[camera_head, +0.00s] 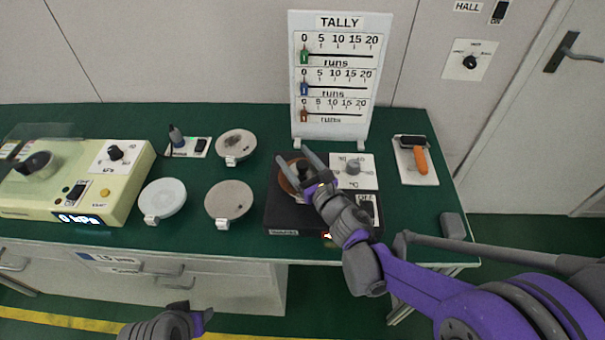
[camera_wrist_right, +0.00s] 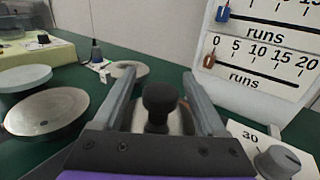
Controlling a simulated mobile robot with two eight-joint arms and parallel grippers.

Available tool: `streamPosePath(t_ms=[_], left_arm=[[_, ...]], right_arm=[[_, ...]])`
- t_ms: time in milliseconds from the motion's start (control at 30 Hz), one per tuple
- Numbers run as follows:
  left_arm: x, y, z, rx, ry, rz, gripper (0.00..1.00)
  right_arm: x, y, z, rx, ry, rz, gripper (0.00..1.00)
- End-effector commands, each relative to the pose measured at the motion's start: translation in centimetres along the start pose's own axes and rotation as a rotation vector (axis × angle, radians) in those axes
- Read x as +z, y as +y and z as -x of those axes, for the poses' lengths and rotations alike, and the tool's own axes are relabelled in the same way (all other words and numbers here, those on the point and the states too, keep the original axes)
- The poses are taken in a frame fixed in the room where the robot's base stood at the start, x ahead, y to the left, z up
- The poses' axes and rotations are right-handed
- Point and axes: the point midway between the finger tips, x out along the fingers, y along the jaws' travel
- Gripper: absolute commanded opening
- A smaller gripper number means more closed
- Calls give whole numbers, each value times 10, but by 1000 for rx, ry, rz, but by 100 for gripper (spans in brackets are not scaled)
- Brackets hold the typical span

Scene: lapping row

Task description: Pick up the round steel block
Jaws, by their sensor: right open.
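The round steel block is mostly hidden; a black knob (camera_wrist_right: 158,98) stands upright on what looks like its top (camera_wrist_right: 180,122) in the right wrist view. The knob also shows in the head view (camera_head: 303,166), over the brown round plate (camera_head: 286,176) of a black machine. My right gripper (camera_head: 293,157) is open, with its fingers on either side of the knob. In the right wrist view the gripper (camera_wrist_right: 159,74) shows a gap between each finger and the knob. Part of my left arm's end (camera_head: 170,325) shows at the bottom edge; its jaws are unclear.
Three round plates (camera_head: 229,200) lie left of the black machine (camera_head: 283,214). A dial panel (camera_head: 365,164) is on its right side. The tally board (camera_head: 340,80) stands close behind.

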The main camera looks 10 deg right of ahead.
Motion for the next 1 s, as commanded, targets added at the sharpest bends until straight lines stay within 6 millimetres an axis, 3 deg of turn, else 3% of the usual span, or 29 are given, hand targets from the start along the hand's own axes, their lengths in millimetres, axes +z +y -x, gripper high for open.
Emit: streamPosePath(t_ms=[200,600,1000], left_arm=[[0,0,0,0,0,0,50],[0,0,0,0,0,0,50],[0,0,0,0,0,0,50]], right_arm=[[0,0,-1,-1,0,-1,74],[0,0,-1,-1,0,-1,2],[0,0,-1,-1,0,-1,0]])
